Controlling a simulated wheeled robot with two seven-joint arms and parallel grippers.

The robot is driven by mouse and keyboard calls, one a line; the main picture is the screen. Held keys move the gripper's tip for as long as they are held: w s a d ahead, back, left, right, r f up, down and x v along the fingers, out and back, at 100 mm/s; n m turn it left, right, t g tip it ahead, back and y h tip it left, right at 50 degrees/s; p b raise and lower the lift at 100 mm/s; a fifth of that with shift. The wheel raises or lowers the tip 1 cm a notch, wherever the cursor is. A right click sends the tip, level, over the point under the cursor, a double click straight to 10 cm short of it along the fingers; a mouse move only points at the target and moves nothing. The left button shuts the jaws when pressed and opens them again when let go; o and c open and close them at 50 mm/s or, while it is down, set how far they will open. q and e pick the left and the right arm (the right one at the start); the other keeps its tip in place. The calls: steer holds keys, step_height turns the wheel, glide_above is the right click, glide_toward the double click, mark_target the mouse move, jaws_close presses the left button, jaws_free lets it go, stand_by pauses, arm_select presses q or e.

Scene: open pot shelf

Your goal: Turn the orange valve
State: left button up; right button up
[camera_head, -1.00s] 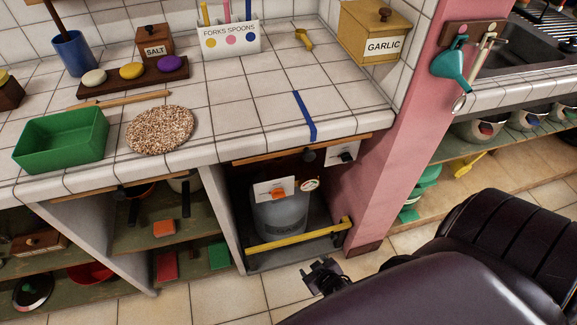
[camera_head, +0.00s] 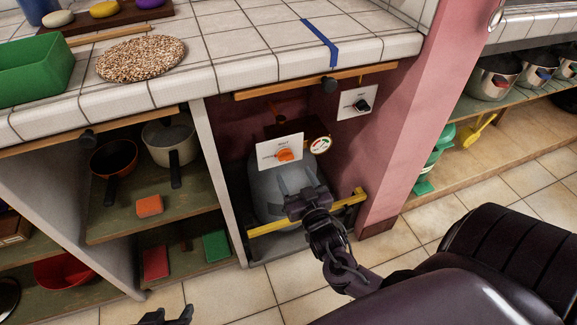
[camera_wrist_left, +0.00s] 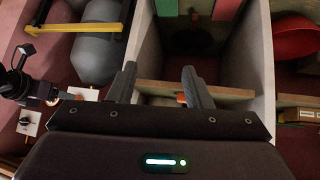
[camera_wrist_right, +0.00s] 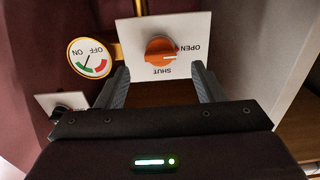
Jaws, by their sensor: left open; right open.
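The orange valve (camera_head: 287,155) is a round knob on a white plate (camera_head: 266,151), in front of the grey gas cylinder (camera_head: 267,190) in the open bay under the counter. In the right wrist view the valve (camera_wrist_right: 160,50) shows upside-down "OPEN" at its right and "SHUT" below it. My right gripper (camera_head: 297,178) is open and empty, just below and in front of the plate. In the right wrist view the valve appears between and beyond its fingertips (camera_wrist_right: 161,70), seemingly apart from them. My left gripper (camera_head: 168,316) is open and empty, low in front of the shelves.
An ON/OFF dial (camera_head: 320,146) sits right of the plate, and a black knob (camera_head: 362,105) on a white plate is further right. A yellow bar (camera_head: 268,226) crosses the cylinder's front. The counter edge (camera_head: 250,78) overhangs the bay. Pots stand on the left shelves.

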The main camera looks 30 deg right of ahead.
mark_target(285, 156)
arm_select(q)
steer(key=w+d+r+t+h+b, duration=0.1)
steer(key=w+r+t+h, duration=0.1)
steer(key=w+r+t, duration=0.3)
steer(key=shift+w+d+r, duration=0.2)
steer(key=shift+w+r, duration=0.65)
steer(key=shift+r, duration=1.1)
arm_select(e)
steer(key=shift+x, duration=3)
steer(key=shift+s, duration=0.1)
